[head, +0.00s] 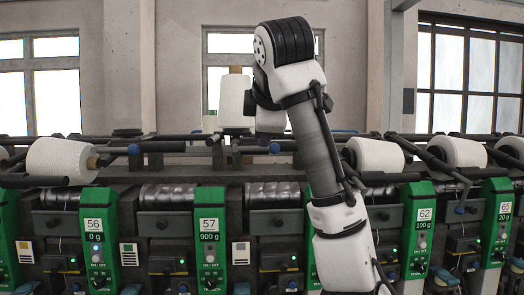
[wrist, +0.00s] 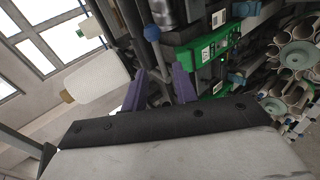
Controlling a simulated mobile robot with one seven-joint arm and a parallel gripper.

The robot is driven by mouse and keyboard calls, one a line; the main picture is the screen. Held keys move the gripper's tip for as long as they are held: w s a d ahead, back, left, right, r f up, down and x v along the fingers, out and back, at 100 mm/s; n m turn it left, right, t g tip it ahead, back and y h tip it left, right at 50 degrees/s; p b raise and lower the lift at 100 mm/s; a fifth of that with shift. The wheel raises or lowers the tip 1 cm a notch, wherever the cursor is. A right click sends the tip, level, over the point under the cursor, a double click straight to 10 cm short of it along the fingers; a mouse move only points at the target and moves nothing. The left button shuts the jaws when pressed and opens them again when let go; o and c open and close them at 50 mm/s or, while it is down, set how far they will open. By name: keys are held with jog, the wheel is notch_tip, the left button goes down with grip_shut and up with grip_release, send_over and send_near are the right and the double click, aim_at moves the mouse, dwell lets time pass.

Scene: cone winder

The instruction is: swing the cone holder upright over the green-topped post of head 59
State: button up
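My gripper shows in the wrist view as two purple fingers (wrist: 159,90) with a gap between them. It is open, and dark bars show behind the gap. In the head view my arm covers the middle and its fingers are hidden. A white yarn cone (head: 236,102) with a brown tip stands upright left of my arm. A large white cone (wrist: 98,80) with a brown tip shows left of the fingers in the wrist view. Plates read 56 (head: 95,225) and 57 (head: 209,225); no 59 plate is readable. I cannot pick out head 59's post or its cone holder.
A white cone (head: 62,160) lies on its side at the left, and another (head: 376,155) lies right of my arm. Dark bars with blue knobs (head: 274,148) run above the green panels. Several empty tubes (wrist: 290,75) crowd the wrist view's right side.

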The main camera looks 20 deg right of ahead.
jog(key=shift+b+v, duration=0.4)
jog(key=shift+v, duration=1.85)
